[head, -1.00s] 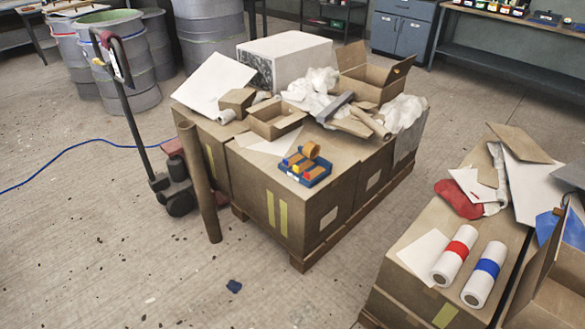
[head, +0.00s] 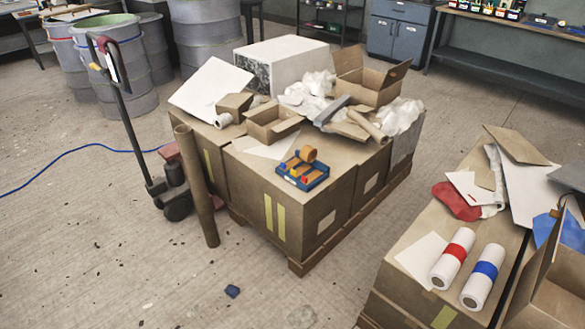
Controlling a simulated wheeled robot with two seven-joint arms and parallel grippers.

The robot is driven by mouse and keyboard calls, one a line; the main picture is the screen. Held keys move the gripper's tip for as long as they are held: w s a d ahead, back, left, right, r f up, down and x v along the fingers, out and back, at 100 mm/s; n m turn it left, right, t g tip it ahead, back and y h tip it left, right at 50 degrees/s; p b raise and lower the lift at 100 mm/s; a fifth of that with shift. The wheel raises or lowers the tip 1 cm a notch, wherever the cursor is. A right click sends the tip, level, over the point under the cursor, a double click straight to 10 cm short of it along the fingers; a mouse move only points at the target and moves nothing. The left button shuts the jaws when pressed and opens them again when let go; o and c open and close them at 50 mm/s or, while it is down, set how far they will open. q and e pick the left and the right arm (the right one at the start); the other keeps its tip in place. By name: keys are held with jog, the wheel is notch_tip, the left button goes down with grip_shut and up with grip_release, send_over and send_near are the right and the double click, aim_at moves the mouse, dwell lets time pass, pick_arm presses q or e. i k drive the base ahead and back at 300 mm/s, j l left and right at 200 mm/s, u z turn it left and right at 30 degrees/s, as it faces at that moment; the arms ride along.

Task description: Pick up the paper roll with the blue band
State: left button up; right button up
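The white paper roll with the blue band (head: 484,276) lies on the cardboard box stack (head: 408,287) at the lower right. A similar white roll with a red band (head: 453,258) lies beside it on the left, with a narrow gap between them. Both rolls lie on their sides with their near ends toward me. Neither of my grippers shows in the head view.
An open cardboard box (head: 557,290) stands close to the right of the blue-banded roll. A red cloth-like item (head: 456,201) and loose sheets lie behind the rolls. A cluttered pallet stack (head: 290,210) stands left, with open floor between the stacks.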

aim_at(473, 297)
jog(key=z, duration=1.45)
jog(key=i+l+u, duration=0.1)
jog(key=i+l, duration=0.7)
jog(key=l, duration=0.15)
